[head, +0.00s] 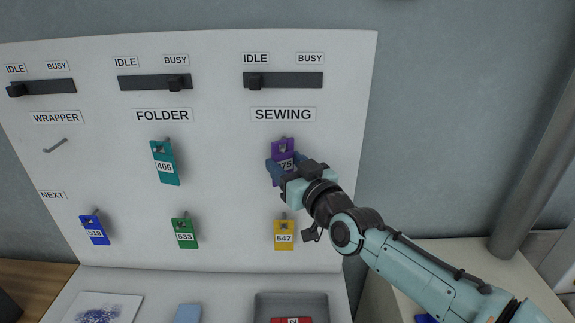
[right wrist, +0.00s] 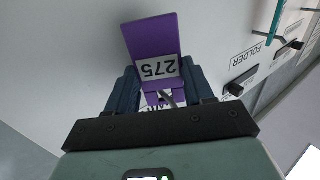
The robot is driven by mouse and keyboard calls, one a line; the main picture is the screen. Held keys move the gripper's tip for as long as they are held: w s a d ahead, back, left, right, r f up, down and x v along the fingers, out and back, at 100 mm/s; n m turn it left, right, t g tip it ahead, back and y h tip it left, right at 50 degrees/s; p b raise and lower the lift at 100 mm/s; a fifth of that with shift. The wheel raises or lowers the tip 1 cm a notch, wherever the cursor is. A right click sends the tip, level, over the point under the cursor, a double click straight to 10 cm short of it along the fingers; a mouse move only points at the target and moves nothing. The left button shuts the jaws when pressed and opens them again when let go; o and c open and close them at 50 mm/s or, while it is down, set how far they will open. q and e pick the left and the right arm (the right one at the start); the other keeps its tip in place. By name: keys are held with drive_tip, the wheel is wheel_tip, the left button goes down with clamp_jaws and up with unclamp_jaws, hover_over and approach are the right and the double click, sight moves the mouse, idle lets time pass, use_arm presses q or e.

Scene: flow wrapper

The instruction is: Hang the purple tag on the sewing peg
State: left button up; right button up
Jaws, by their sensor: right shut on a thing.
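The purple tag (head: 283,148), with a white label, is at the board below the SEWING sign. My right gripper (head: 281,168) is shut on it and covers part of it. In the right wrist view, the purple tag (right wrist: 150,38) shows 275 upside down between the two dark blue fingers (right wrist: 162,88). A metal sewing peg (right wrist: 167,98) shows at the tag's near end; I cannot tell whether it passes through the tag's hole. My left gripper is not in view.
A teal tag 406 (head: 165,163) hangs under FOLDER. Lower pegs hold blue 518 (head: 95,230), green 533 (head: 185,234) and yellow 547 (head: 284,236) tags. The WRAPPER peg (head: 55,146) is bare. A grey tray (head: 265,301) lies below the board.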

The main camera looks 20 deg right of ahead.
drive_tip(key=o, duration=1.1)
drive_tip(key=b+v, duration=0.1)
drive_tip(key=v, duration=0.1)
drive_tip(key=b+v, duration=0.1)
drive_tip(key=v, duration=0.1)
drive_tip(key=shift+f+b, duration=0.3)
drive_tip(key=shift+b, duration=0.05)
use_arm(q)
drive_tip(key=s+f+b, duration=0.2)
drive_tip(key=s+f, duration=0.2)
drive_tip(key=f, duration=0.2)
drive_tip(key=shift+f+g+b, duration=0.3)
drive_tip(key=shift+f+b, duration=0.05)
drive_tip(key=shift+b, duration=0.05)
use_arm(e)
drive_tip(key=v, duration=0.9)
drive_tip(key=shift+s+r, duration=0.25)
drive_tip(key=shift+r, duration=0.05)
